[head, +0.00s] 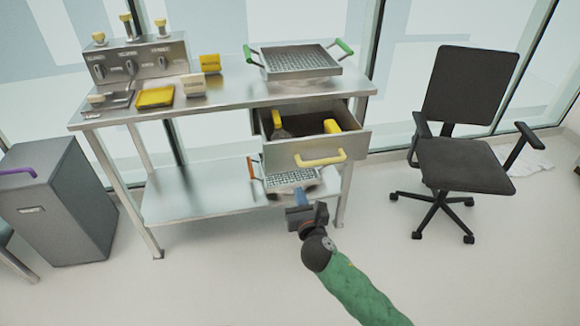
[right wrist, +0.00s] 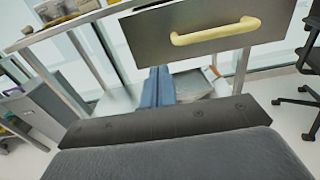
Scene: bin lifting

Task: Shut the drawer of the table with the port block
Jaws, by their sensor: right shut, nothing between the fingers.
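The metal table (head: 215,92) carries the port block (head: 137,60), a grey box with knobs and yellow-topped plugs, at its back left. Its drawer (head: 318,149) is pulled out under the right end, with a yellow handle (head: 320,159) on the front. Yellow items lie inside the drawer. My right gripper (head: 307,216) is shut and empty, in front of and below the drawer front, apart from the handle. In the right wrist view, the shut blue fingers (right wrist: 157,88) point below the drawer front (right wrist: 190,30), left of the handle (right wrist: 217,31). My left gripper is not in view.
A basket tray (head: 298,61) with green handles sits on the tabletop, and another tray (head: 291,179) lies on the lower shelf. A black office chair (head: 462,165) stands right, a grey bin (head: 60,200) left. The floor in front is clear.

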